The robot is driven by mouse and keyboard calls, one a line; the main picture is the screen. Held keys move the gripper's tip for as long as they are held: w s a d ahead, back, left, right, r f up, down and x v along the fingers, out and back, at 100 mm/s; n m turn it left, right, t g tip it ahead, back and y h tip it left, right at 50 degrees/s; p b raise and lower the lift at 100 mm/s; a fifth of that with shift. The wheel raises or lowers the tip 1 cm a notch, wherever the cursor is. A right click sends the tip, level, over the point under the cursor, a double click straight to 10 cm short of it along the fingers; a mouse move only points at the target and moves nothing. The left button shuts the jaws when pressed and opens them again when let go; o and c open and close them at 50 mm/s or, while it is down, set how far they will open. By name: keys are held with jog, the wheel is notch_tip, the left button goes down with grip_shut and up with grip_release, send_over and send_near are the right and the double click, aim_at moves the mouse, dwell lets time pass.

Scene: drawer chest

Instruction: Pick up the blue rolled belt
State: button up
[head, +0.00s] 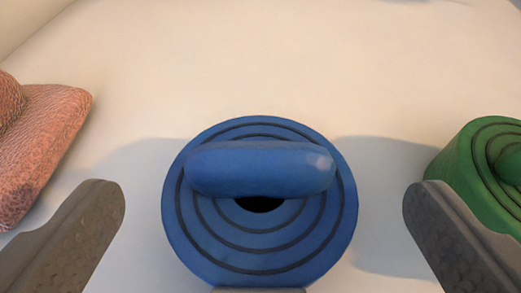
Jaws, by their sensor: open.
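The blue rolled belt (261,236) lies in the lower middle of the head view on a pale surface. It is a round coil with dark spiral lines, a dark hole in its centre and a raised blue bar across its top. My gripper (263,215) is open, with one grey finger to the left of the belt and the other to its right. A gap shows between each finger and the belt, and nothing is held. The bottom edge of the belt is partly hidden by a grey part at the frame's lower edge.
A green rolled item (467,165) sits at the right edge, close to the right finger. A brownish-pink leathery item (50,130) lies at the left edge, near the left finger. The pale surface (270,65) beyond the belt is clear. A pale wall (25,20) rises at upper left.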

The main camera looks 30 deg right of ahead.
aim_at(256, 196)
jog(key=shift+b+x, duration=0.4)
jog(key=shift+x, duration=2.45)
jog(key=shift+a, duration=0.1)
jog(key=c, duration=1.1)
